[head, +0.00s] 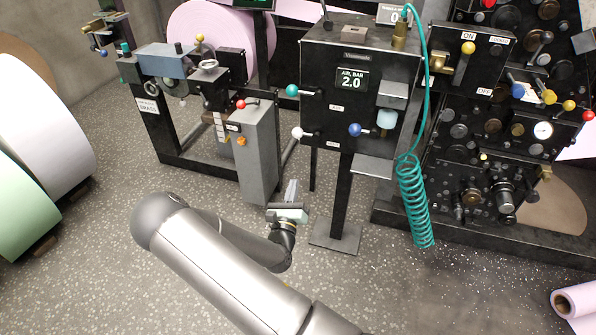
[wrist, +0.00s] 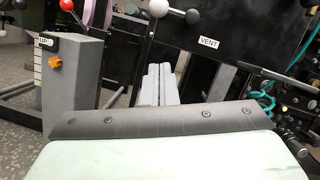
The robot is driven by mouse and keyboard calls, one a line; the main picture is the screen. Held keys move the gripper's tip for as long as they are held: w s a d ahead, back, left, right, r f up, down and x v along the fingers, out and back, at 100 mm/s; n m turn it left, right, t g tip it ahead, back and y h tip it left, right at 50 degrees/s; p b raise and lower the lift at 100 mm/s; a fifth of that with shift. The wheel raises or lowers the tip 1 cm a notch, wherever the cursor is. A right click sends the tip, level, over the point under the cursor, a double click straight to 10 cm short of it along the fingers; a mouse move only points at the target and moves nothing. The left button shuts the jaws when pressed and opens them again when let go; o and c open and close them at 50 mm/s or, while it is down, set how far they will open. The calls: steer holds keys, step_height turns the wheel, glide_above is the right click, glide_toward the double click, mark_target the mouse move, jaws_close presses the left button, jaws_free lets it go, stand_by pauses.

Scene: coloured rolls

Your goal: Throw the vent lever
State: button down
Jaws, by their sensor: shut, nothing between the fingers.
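The vent lever has a white knob (head: 297,133) and sticks out to the left, roughly level, at the lower left of the black air-bar box (head: 323,104). The white knob also shows at the top edge of the wrist view (wrist: 158,8), with the VENT label (wrist: 208,42) below and right of its pivot. My gripper (head: 291,188) is below and slightly left of the knob in the head view, apart from it. Its fingers (wrist: 157,82) are together and empty, below the lever in the wrist view.
A teal-knobbed lever (head: 292,90) is above the vent lever, and a blue-knobbed one (head: 355,129) to its right. A grey cabinet (head: 257,150) with a red-knobbed lever (head: 241,104) stands left. A teal coiled hose (head: 414,200) hangs at right. The floor around my arm is clear.

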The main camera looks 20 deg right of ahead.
mark_target(305, 134)
steer(key=a+r+b+x, duration=0.1)
steer(key=r+x, duration=0.1)
steer(key=x, duration=1)
steer(key=shift+r, duration=0.35)
